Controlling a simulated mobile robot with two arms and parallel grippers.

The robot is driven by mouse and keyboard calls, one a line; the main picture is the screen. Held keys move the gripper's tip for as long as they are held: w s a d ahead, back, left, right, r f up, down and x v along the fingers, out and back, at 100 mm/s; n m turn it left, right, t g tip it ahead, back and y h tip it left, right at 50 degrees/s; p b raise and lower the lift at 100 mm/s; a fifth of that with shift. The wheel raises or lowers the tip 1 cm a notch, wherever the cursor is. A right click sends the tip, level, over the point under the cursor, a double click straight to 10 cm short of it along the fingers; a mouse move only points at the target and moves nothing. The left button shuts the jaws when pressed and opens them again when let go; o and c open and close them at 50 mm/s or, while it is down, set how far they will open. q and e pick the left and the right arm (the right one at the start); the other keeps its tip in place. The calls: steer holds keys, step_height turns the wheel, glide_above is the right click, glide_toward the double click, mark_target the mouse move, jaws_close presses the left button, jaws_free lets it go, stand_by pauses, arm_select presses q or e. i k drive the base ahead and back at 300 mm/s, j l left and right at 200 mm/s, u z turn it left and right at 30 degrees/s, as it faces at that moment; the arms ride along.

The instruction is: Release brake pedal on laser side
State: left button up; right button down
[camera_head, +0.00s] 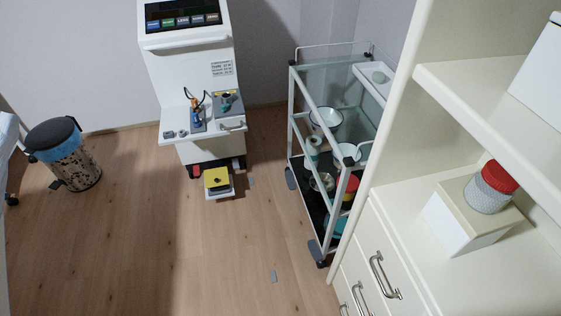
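A white laser machine (188,82) with a dark sloped screen and a row of coloured buttons stands against the back wall. At its foot, near the floor, a small red pedal (195,171) shows at the front left of the base. A yellow-topped foot pedal (216,179) with a dark centre sits on a pale plate just right of it. I cannot tell from here whether the red pedal is pressed down or raised. Neither of my grippers is in view.
A glass-shelved trolley (291,135) with bowls stands right of the machine. A cream cabinet (385,215) fills the right side. A speckled bin (78,172) stands at left. The wooden floor (150,250) before the machine is mostly clear.

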mark_target(291, 183)
steer(key=i+j, duration=0.15)
steer(key=i, duration=0.45)
steer(key=i+j+u, duration=0.1)
steer(key=i, duration=0.45)
steer(key=i+j+u, duration=0.1)
steer(key=i, duration=0.5)
